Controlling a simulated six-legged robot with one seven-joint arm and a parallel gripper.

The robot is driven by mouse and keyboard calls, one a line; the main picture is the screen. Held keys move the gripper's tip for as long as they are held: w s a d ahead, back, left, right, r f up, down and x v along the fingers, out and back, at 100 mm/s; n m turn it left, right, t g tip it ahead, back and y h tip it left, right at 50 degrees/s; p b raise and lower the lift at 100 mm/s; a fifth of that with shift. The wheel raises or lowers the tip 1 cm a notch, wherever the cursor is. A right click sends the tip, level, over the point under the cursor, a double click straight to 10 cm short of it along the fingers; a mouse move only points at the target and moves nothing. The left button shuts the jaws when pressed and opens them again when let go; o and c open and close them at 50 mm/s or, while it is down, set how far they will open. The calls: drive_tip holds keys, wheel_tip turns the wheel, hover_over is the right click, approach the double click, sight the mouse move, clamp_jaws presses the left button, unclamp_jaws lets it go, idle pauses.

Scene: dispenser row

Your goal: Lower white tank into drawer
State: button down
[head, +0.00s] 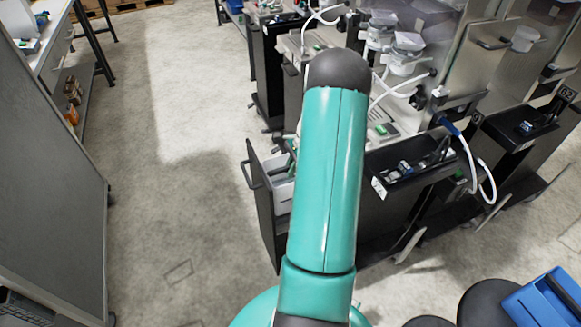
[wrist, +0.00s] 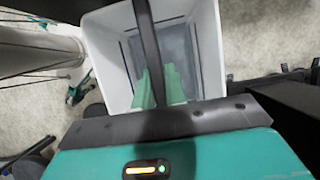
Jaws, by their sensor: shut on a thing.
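The white tank (wrist: 100,57) fills the upper middle of the wrist view. I look down into its open top, and a dark handle bar (wrist: 146,35) crosses it. My gripper (wrist: 159,84) has its green fingers shut on this bar, one on each side. In the head view a pulled-out drawer (head: 262,215) with a black front stands left of my teal arm. White walls of the tank (head: 283,195) show within the drawer's outline, partly hidden by my arm. My gripper is hidden there, and I cannot tell how deep the tank sits.
A row of dark dispenser cabinets (head: 405,205) runs along the right, with white hoses and small bins. A grey panel (head: 50,170) stands at the left. The floor (head: 185,130) between is clear. A blue case (head: 545,300) is at the lower right.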

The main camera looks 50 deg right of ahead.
drive_tip(key=shift+f, duration=1.2)
drive_tip(key=c, duration=1.4)
unclamp_jaws()
drive_tip(key=shift+o, duration=0.2)
drive_tip(key=shift+f, duration=0.1)
drive_tip(key=v, duration=1.4)
drive_tip(key=shift+s+f, duration=0.1)
